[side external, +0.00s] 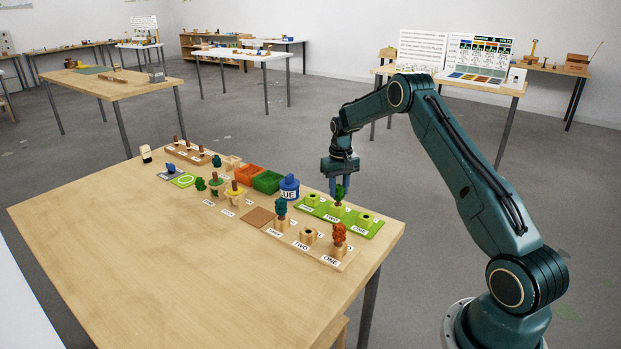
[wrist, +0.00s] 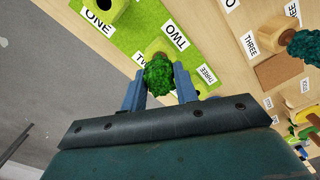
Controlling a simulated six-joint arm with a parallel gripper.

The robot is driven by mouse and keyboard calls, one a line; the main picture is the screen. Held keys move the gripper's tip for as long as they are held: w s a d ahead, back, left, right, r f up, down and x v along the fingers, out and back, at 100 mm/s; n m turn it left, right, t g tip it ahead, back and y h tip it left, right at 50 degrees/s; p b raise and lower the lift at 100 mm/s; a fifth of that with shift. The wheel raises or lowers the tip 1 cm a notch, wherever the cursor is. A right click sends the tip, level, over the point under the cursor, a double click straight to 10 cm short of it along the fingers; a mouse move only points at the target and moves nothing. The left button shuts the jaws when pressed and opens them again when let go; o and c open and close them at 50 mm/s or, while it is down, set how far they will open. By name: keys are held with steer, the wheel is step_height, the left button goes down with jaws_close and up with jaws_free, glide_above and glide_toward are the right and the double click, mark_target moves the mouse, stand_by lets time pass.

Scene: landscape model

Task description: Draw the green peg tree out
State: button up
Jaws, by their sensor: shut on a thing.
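The green peg tree (side external: 340,193) has a bushy green crown and is at the middle block, labelled TWO, of the green board (side external: 376,228). My gripper (side external: 340,187) points down over that block and is shut on the green peg tree. In the wrist view the crown (wrist: 159,76) lies between the two blue fingers of my gripper (wrist: 159,90). The peg's lower end is hidden, so I cannot tell how deep it sits in the block.
The green board's ONE block (side external: 364,218) and THREE block (side external: 312,200) hold no tree. A wooden board (side external: 322,254) in front carries a teal tree (side external: 281,207) and an orange tree (side external: 339,233). The table's near left is clear.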

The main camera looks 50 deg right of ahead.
steer(key=shift+r, duration=0.65)
stand_by(0.6)
steer(key=shift+r, duration=1.65)
